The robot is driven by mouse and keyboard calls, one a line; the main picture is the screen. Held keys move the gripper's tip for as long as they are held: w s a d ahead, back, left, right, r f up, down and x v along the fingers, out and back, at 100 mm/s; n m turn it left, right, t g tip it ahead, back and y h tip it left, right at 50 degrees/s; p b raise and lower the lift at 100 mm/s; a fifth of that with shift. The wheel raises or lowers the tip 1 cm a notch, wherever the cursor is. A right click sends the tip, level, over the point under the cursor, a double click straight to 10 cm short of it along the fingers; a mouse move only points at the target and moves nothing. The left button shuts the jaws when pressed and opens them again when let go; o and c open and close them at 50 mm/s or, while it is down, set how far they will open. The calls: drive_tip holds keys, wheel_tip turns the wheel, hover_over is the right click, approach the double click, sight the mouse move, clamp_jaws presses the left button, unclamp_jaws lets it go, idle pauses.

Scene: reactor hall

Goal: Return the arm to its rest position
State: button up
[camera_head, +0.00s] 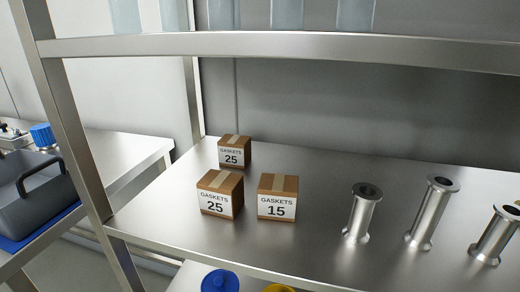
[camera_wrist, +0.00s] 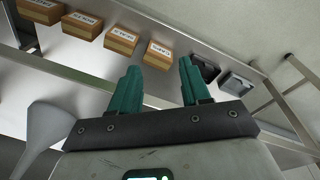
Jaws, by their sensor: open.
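My gripper (camera_wrist: 158,70) shows in the wrist view with two green fingers spread apart. The gap between them is empty, and it is open. Cardboard boxes and a shelf lie beyond the fingertips in that view, apart from them as far as I can tell. The gripper is not visible in the head view. How the whole arm is posed cannot be seen.
A steel shelf (camera_head: 160,226) holds gasket boxes (camera_head: 220,195) and metal pipe pieces (camera_head: 430,212). An upper shelf beam (camera_head: 290,46) crosses above. A grey tub (camera_head: 35,190) stands left. Blue (camera_head: 220,281) and yellow lids show at the bottom. A grey funnel-shaped thing (camera_wrist: 47,135) is left of my gripper.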

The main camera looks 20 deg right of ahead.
wheel_tip(320, 180, up, 14)
drive_tip(key=a+p, duration=0.1)
drive_tip(key=p, duration=1.2)
drive_tip(key=shift+s+a+f+m+y, duration=0.2)
drive_tip(key=shift+a+m+y, duration=0.15)
drive_tip(key=shift+m+y, duration=0.05)
